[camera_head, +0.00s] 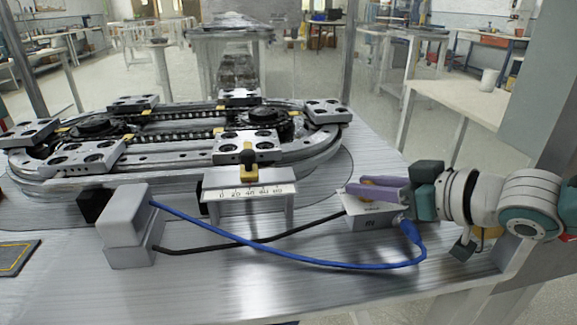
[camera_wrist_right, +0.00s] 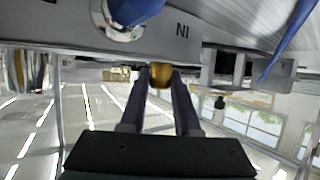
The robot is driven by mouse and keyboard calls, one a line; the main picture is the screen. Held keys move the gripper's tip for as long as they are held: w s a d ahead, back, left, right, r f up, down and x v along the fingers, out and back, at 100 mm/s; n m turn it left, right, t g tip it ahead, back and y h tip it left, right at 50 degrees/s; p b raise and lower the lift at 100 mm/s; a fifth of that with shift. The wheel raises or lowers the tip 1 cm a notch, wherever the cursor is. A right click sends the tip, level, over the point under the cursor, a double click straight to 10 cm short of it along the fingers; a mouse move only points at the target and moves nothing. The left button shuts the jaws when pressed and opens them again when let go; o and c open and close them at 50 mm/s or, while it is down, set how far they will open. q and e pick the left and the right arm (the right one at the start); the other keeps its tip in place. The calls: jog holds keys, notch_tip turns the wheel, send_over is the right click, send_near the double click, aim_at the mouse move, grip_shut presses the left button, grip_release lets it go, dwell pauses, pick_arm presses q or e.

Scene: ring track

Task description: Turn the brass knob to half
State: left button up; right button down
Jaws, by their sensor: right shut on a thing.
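The brass knob (camera_wrist_right: 161,76) shows in the right wrist view between the two purple fingertips of my right gripper (camera_wrist_right: 160,72). The knob sits by a light grey box marked NI (camera_wrist_right: 150,36). In the head view, my right gripper (camera_head: 355,188) reaches in from the right with its fingers over the grey box (camera_head: 370,214), and the knob is hidden there. The gripper is shut on the knob. I cannot read the knob's angle. My left gripper is not in view.
A blue cable (camera_head: 300,260) runs from the box to a white block (camera_head: 125,215). A black cable (camera_head: 215,248) lies alongside. A numbered scale (camera_head: 250,192) with a brass slider stands in front of the ring track (camera_head: 335,150). The front tabletop is mostly clear.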

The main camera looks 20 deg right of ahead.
jog(key=shift+w+a+r, duration=0.1)
jog(key=shift+r, duration=0.05)
jog(key=c, duration=0.6)
grip_release()
jog(key=shift+c, duration=0.2)
jog(key=shift+p+v, duration=2.25)
jog(key=shift+v, duration=2.75)
